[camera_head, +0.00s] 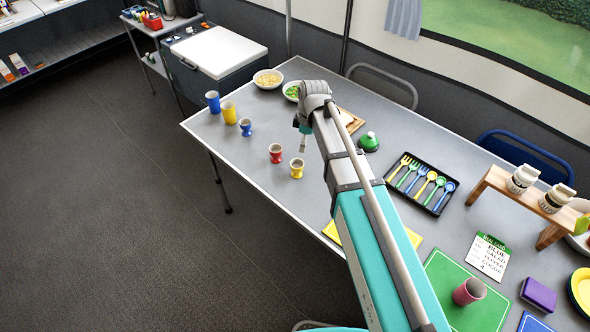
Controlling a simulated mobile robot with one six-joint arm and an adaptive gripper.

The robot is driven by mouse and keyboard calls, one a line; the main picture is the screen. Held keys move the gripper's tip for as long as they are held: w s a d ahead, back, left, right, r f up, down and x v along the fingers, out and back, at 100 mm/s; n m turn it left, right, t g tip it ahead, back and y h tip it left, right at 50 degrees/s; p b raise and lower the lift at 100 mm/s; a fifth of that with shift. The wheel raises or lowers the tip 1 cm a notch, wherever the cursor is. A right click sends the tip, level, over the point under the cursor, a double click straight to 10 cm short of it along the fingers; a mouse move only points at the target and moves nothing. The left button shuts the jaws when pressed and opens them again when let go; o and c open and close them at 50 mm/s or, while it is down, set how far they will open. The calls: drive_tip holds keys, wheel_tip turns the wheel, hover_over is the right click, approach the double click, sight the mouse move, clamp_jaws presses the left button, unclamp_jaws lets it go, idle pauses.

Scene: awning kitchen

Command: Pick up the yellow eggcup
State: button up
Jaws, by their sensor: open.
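The yellow eggcup (297,169) stands upright on the grey table near its front edge. A red eggcup (276,153) stands just left of it, and a blue eggcup (246,127) stands farther left. A taller yellow cup (229,113) and a tall blue cup (213,102) are near the table's left corner. My gripper (303,146) hangs from the arm's end, pointing down, above and slightly behind the yellow eggcup in the picture. It is open and looks empty. It is small here, and its exact height above the table cannot be told.
Bowls of food (268,79) stand at the back left. A green-topped item (368,142) and a black cutlery tray (421,182) lie right of my arm. A wooden rack (497,180) stands farther right. My arm hides part of the middle table.

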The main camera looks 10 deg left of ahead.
drive_tip(key=shift+f, duration=0.15)
drive_tip(key=b, duration=0.8)
hover_over(297, 166)
drive_tip(key=s+d, duration=0.1)
drive_tip(key=f, duration=0.8)
drive_tip(key=shift+s+d, duration=0.1)
drive_tip(key=shift+d, duration=0.1)
drive_tip(key=shift+f, duration=0.15)
drive_tip(key=shift+b, duration=0.3)
drive_tip(key=shift+a+f+b, duration=0.25)
drive_tip(key=shift+f+b, duration=0.6)
drive_tip(key=shift+a+f+b, duration=0.2)
drive_tip(key=shift+f+b, duration=0.6)
drive_tip(key=shift+f, duration=0.05)
drive_tip(key=shift+a+f+b, duration=0.25)
drive_tip(key=shift+f+b, duration=0.6)
drive_tip(key=c, duration=1.2)
